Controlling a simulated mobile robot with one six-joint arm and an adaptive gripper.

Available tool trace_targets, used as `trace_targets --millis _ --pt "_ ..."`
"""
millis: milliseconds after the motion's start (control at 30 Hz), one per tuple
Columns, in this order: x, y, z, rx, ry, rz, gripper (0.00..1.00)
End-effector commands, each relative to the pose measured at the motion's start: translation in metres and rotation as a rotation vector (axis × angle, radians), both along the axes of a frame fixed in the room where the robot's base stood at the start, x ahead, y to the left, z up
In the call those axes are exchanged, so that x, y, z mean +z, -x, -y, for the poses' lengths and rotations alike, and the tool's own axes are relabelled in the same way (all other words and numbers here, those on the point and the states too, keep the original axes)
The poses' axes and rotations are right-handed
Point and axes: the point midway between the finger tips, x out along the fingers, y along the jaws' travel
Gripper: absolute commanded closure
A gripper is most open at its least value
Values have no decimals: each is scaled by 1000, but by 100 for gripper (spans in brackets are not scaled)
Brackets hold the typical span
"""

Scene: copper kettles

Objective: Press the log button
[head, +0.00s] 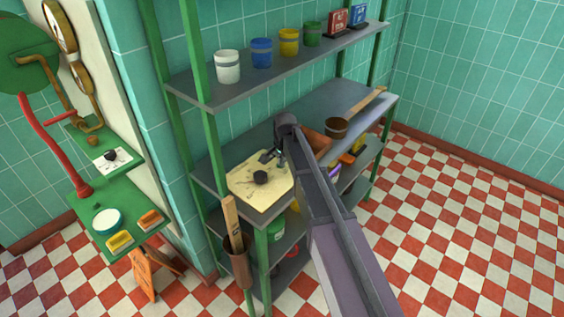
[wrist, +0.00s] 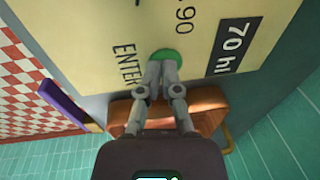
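A cream panel (head: 245,189) with a black knob (head: 260,177) lies on the left end of the middle shelf. In the wrist view the panel (wrist: 110,22) carries a round green button (wrist: 167,54), with the word "ENTER" beside it and a black "70 hl" label to the right. No button marked "log" is readable. My gripper (wrist: 161,66) has its fingers together and empty, its tips overlapping the lower edge of the green button. I cannot tell whether they touch it.
A copper-brown box (head: 317,142) and a pot with a wooden handle (head: 336,126) are right of the panel. Green posts (head: 262,262) and the upper shelf (head: 225,92) with several cups bound the space. A holder with a wooden tool (head: 236,245) hangs at the front left.

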Motion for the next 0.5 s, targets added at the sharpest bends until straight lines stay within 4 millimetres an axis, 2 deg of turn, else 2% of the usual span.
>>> trace_targets --millis 500 --pt "41 6 4 0 -1 3 100"
